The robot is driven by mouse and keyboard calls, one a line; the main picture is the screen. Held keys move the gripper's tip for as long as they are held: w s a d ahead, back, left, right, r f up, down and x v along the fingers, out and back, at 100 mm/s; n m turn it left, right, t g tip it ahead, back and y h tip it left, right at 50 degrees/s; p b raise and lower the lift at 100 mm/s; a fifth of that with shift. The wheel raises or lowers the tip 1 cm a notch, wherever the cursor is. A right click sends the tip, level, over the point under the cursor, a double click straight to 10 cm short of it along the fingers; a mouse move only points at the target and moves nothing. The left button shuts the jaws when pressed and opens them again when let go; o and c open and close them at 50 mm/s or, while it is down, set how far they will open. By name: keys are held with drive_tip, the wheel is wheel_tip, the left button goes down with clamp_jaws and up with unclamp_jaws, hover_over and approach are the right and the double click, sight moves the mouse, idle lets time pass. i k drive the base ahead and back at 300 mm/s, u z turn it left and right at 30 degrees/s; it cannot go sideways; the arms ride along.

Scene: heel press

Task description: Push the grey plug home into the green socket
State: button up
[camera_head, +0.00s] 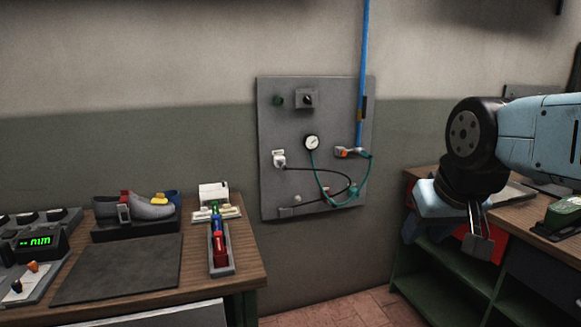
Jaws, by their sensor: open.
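A grey wall panel (268,130) carries the fittings. A pale grey plug-like connector (280,161) sits at its left, with a black cable running from it in a loop to the right. Whether it is fully seated is too small to tell. A round green fitting (278,100) is at the panel's upper left, and a teal-green coupling (354,191) is at the lower right on a teal hose. I cannot tell which is the green socket. My gripper (448,238) is open and empty, pointing down, well right of the panel and apart from it.
A left bench (250,272) holds a shoe (150,207), a dark mat (118,269), a tray of coloured pieces (220,252) and a control box. A right bench (425,176) with green shelving stands behind my gripper. The floor between is clear. A blue pipe (364,60) descends to the panel.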

sight(281, 162)
drive_tip(key=z, duration=0.1)
drive_tip(key=i, duration=1)
drive_tip(key=u, duration=0.1)
